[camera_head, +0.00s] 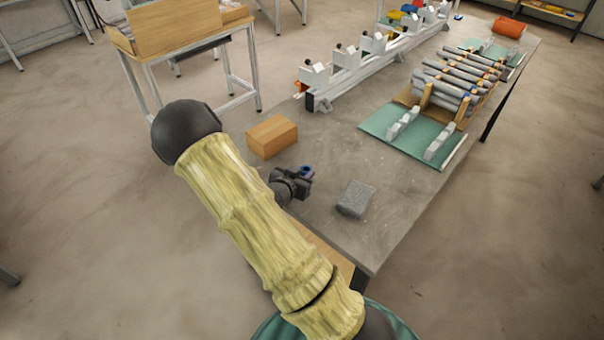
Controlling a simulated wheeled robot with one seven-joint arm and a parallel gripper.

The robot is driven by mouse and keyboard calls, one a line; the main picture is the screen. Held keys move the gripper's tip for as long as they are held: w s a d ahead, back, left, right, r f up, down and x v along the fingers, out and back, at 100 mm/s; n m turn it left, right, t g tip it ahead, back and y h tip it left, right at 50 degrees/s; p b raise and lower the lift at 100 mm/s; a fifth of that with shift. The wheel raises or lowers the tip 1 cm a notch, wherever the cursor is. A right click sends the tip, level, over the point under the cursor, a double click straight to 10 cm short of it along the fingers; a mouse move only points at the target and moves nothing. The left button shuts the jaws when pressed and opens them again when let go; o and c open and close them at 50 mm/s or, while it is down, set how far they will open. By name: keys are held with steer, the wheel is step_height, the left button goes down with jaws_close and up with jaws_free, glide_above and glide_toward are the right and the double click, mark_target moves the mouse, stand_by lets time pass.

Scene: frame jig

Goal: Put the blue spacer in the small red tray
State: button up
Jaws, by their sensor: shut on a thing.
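My gripper and arm hide part of the table beneath, so any gap under the spacer cannot be told. A small red tray cannot be made out for certain.
A wooden block (272,137) stands left of my gripper, and a grey block (355,198) lies to its right. The long white jig (372,50) runs along the back edge. A green mat (388,136) and racked grey tubes (440,92) fill the right. An orange-red cylinder (509,27) lies at the far end.

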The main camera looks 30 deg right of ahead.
steer(key=shift+f, duration=0.15)
steer(key=o, duration=0.9)
steer(key=shift+o, duration=0.2)
steer(key=shift+r, duration=0.25)
steer(key=v, duration=1.2)
steer(key=shift+f, duration=0.15)
